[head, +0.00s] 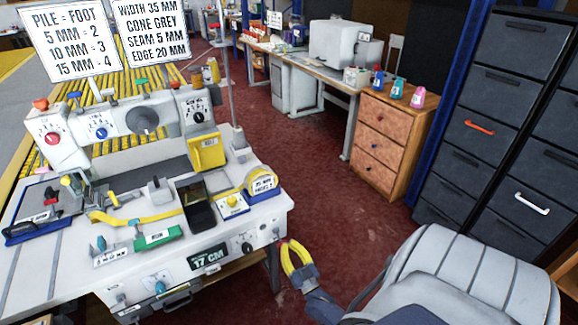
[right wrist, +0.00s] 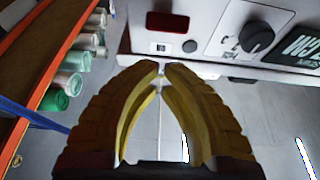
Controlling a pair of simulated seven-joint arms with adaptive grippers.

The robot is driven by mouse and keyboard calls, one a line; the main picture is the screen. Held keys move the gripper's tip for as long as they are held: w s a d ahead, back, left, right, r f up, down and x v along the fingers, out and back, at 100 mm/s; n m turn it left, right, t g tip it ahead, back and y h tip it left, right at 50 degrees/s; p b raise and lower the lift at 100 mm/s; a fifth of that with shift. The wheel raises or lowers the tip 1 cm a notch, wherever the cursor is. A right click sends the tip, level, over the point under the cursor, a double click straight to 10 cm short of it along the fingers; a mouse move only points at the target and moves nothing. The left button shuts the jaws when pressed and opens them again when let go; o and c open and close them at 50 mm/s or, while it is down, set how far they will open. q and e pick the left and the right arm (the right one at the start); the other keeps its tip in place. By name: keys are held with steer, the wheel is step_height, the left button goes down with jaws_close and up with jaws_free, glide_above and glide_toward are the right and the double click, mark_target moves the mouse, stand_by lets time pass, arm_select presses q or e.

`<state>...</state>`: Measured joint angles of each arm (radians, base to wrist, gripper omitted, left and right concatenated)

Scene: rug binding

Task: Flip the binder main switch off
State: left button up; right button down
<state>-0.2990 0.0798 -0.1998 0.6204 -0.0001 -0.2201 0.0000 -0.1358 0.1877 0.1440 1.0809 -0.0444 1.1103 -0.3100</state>
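The white binder machine (head: 135,130) stands on a pale bench at the left in the head view. Its front edge carries a dark rotary knob (head: 246,247) on a light plate, right of the "17 CM" sign. The knob shows in the right wrist view (right wrist: 256,37), with a dark red part (right wrist: 173,22), a small white-and-black part (right wrist: 162,47) and a round grey button (right wrist: 190,46) beside it. No label tells me which is the main switch. My left gripper is out of view.
Green tape (head: 158,237), a black tray (head: 201,216) and a yellow gauge (head: 262,182) crowd the bench top. A wooden drawer unit (head: 385,145) and dark cabinets (head: 480,130) stand at the right. Shelves of spools (right wrist: 75,60) show in the wrist view. Red floor between is clear.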

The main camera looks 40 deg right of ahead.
steer(key=s+a+f, duration=0.2)
steer(key=s+f, duration=0.4)
steer(key=shift+s+f, duration=0.3)
steer(key=shift+s, duration=0.1)
stand_by(0.6)
